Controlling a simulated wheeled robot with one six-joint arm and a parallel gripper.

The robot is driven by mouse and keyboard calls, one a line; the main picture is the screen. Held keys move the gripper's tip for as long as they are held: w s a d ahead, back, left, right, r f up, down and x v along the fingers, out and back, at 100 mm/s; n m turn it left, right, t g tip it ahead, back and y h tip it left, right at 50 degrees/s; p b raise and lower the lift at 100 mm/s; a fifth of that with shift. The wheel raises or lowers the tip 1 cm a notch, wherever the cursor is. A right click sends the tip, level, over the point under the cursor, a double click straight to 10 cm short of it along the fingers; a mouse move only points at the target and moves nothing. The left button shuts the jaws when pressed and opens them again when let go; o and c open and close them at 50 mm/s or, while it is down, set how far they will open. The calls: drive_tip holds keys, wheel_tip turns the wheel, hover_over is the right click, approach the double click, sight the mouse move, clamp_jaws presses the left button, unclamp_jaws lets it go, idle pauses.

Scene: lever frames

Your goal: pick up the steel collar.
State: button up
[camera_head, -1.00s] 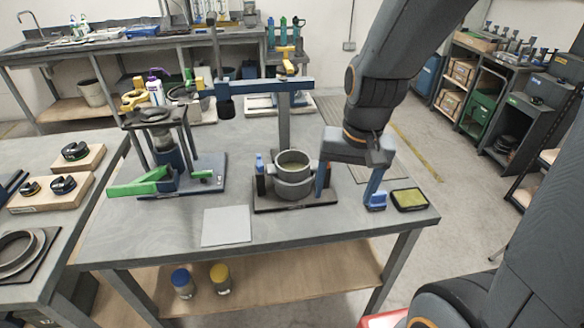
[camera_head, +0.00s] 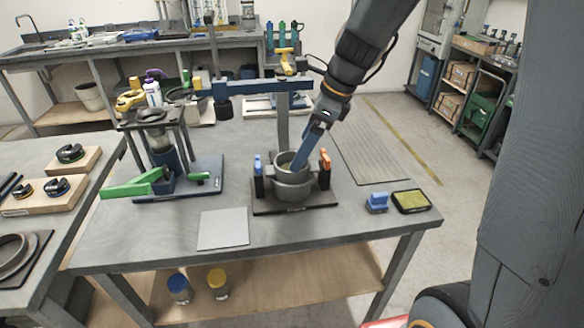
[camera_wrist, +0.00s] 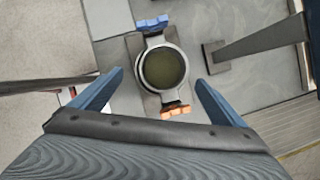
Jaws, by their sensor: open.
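A round grey metal ring (camera_head: 293,188), which looks like the steel collar, sits on a dark base plate (camera_head: 265,208) on the middle table. Its inside is dull olive in the wrist view (camera_wrist: 163,68). A blue-topped upright (camera_head: 258,176) stands on its left and an orange-topped one (camera_head: 325,168) on its right. My gripper (camera_head: 299,165) has blue fingers and comes down from the upper right over the ring. In the wrist view, my gripper (camera_wrist: 159,77) is open and empty, its fingers spread on either side of the ring, apart from it. Height above the rim is unclear.
A post with a blue crossbar (camera_head: 262,87) rises behind the ring. A green-handled press (camera_head: 160,165) stands left. A grey plate (camera_head: 223,229) lies in front. A blue block (camera_head: 376,203) and a yellow-topped pad (camera_head: 410,201) lie right. Another ring (camera_head: 14,255) lies on the left table.

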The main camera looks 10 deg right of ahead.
drive_tip(key=shift+w+p+x, duration=0.2)
drive_tip(key=shift+p+x, duration=0.05)
drive_tip(key=shift+x, duration=1.1)
drive_tip(key=shift+w+p+x, duration=0.2)
drive_tip(key=shift+p+x, duration=0.05)
drive_tip(key=shift+x, duration=1.1)
drive_tip(key=shift+a+r, duration=0.1)
drive_tip(key=c, duration=1.7)
